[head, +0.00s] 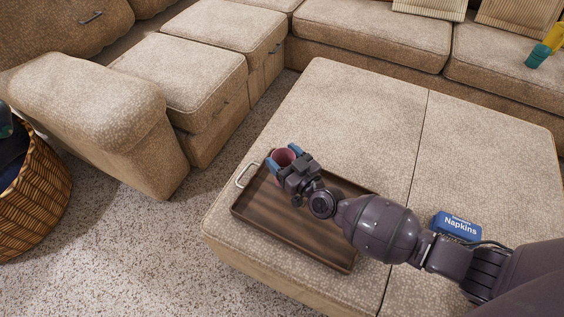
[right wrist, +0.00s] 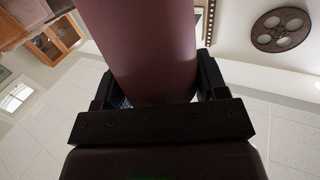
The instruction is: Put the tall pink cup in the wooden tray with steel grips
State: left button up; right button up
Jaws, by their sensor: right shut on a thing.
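The tall pink cup (head: 283,156) is between the fingers of my right gripper (head: 285,160) in the head view, above the far left part of the wooden tray. In the right wrist view the cup (right wrist: 155,50) fills the gap between the fingers, and my right gripper (right wrist: 155,90) is shut on it. The wooden tray (head: 285,233) lies on the beige ottoman, with a steel grip (head: 243,176) at its left end. My right forearm covers part of the tray's right side. I cannot tell whether the cup touches the tray floor. My left gripper is not in view.
A blue napkins pack (head: 457,226) lies on the ottoman (head: 350,110), right of the tray. A wicker basket (head: 35,195) stands on the carpet at the left. Sofa sections surround the ottoman, and a green and yellow object (head: 541,52) lies on the far right seat.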

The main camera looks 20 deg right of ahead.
notch_tip(320, 180, down, 2)
jog(key=shift+s+f, duration=0.1)
jog(key=shift+f, duration=0.05)
jog(key=shift+b, duration=0.35)
jog(key=o, duration=1.1)
jog(key=shift+f, duration=0.1)
